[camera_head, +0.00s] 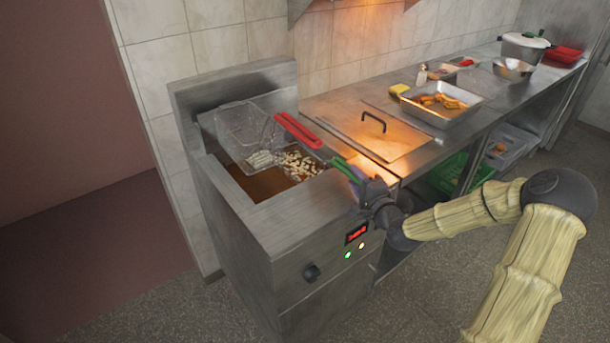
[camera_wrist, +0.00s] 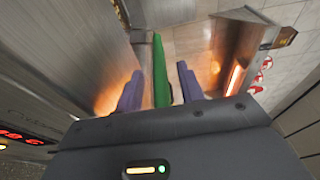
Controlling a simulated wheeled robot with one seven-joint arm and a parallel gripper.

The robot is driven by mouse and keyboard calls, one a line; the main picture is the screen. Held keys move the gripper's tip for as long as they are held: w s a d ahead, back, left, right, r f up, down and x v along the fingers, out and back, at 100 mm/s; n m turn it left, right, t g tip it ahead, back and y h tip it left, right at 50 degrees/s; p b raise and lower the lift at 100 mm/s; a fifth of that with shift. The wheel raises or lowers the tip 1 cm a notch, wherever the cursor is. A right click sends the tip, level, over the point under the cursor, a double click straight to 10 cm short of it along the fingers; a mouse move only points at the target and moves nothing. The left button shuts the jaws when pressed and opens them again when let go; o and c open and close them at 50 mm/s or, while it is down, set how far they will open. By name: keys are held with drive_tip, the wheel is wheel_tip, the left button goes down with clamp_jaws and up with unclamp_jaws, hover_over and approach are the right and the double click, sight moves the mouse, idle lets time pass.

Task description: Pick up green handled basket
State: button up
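The green handle (camera_head: 346,170) of the basket sticks out over the front right edge of the fryer. Pale fries (camera_head: 301,164) lie in the fryer well behind it; the green-handled basket's wire body is hard to make out there. My gripper (camera_head: 357,184) is at the outer end of the green handle. In the wrist view, the green handle (camera_wrist: 160,72) stands between my two purple fingers, with a visible gap on each side. My gripper is open around the handle.
A second wire basket (camera_head: 238,128) with a red handle (camera_head: 298,130) sits at the fryer's left, close to the green handle. A metal lid (camera_head: 375,136) with a dark handle covers the counter to the right. A tray of food (camera_head: 440,106) stands farther along.

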drive_tip(key=shift+c, duration=0.5)
clamp_jaws()
wheel_tip(320, 180, up, 10)
drive_tip(key=shift+r+p, duration=0.1)
drive_tip(key=shift+p, duration=0.35)
idle(0.4)
